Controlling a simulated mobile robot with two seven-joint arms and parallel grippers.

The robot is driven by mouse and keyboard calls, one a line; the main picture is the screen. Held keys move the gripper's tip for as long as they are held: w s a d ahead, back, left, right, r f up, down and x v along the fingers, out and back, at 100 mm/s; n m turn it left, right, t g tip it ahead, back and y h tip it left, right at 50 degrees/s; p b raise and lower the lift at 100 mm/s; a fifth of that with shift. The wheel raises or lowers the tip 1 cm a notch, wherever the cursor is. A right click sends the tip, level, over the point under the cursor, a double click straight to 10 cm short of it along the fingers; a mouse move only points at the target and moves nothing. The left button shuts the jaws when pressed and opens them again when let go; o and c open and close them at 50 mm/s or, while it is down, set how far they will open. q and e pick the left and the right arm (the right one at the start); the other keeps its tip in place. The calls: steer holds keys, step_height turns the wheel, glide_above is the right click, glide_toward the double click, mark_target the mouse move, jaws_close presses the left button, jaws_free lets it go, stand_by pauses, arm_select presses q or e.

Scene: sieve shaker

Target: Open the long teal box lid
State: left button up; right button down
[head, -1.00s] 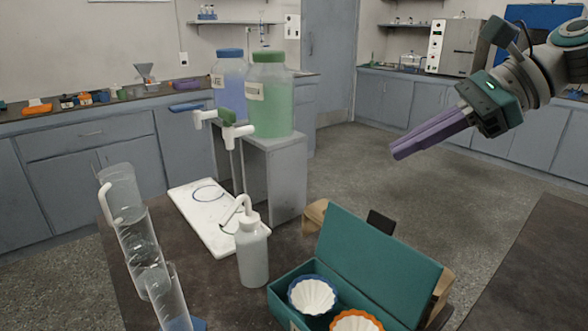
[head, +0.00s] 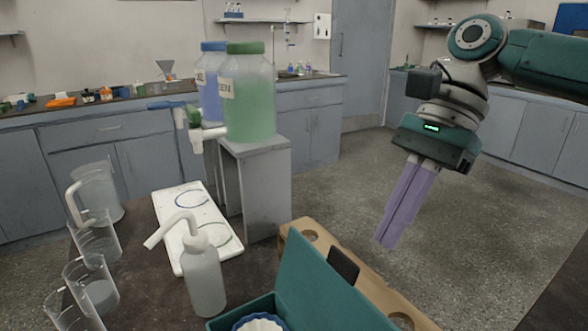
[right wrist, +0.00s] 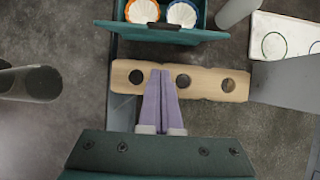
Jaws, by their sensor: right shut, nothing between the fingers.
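The long teal box (head: 238,312) is on the dark table at the bottom of the head view, partly cut off. Its teal lid (head: 318,290) stands raised and tilted back, with a dark tab (head: 343,264) at its upper edge. In the right wrist view the box (right wrist: 207,14) is open, with fluted cups inside, and the lid (right wrist: 205,37) shows nearly edge-on. My right gripper (head: 385,243) points down, shut and empty, behind the lid and apart from it. In the wrist view its fingertips (right wrist: 161,74) overlap the wooden rack. My left gripper is not in view.
A wooden rack with round holes (right wrist: 212,84) lies behind the lid. A wash bottle (head: 205,282), a white board (head: 170,208) and clear beakers (head: 97,192) stand left of the box. Large green (head: 250,105) and blue jugs rest on a grey stand.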

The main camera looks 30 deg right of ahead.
steer(key=shift+s+a+f+p, duration=0.15)
steer(key=shift+a+p, duration=0.3)
steer(key=shift+a, duration=1.8)
